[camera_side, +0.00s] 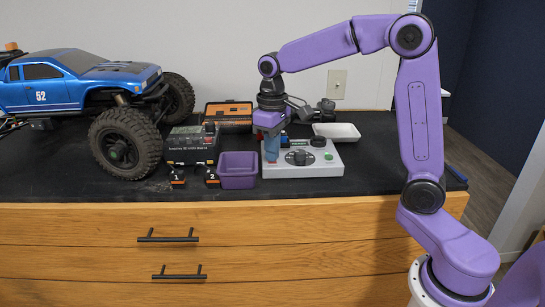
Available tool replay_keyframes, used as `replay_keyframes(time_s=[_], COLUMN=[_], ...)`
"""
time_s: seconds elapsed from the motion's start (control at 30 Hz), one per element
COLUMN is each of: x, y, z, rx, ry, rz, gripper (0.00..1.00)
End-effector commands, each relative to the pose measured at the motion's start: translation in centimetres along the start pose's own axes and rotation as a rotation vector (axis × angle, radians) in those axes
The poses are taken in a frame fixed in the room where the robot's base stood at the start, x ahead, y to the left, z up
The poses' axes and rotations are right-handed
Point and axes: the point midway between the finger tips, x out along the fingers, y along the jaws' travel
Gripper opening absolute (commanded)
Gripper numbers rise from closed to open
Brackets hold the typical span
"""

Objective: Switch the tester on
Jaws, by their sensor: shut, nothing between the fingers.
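The tester (320,170) is a light grey box on the black bench top, right of centre. It has a black knob (299,158) in the middle of its top, a green button (328,156) to the right of the knob, a red-and-black part (318,141) at the back right and a small dark display with lettering too small to read surely. My gripper (271,158) points down over the tester's left end, its fingers together and empty. The fingers hide that part of the top, and I cannot tell whether the tips touch it.
A purple bin (238,171) stands just left of the tester. Further left are a black box (192,146), two small numbered black blocks (178,178) and a blue RC crawler (85,85). An orange case (228,113) and a white tray (337,131) lie behind.

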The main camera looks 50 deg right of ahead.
Motion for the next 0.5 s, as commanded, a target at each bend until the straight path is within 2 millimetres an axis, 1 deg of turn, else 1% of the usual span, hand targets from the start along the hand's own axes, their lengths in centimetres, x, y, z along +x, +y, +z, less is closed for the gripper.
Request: replay_keyframes(time_s=[0.13, 0.5], x=[-0.1, -2.7], y=[0.0, 0.0], z=[0.0, -0.1], rx=[0.000, 0.000], ry=[-0.003, 0.000], rz=[0.000, 0.000], gripper=[0.00, 0.00])
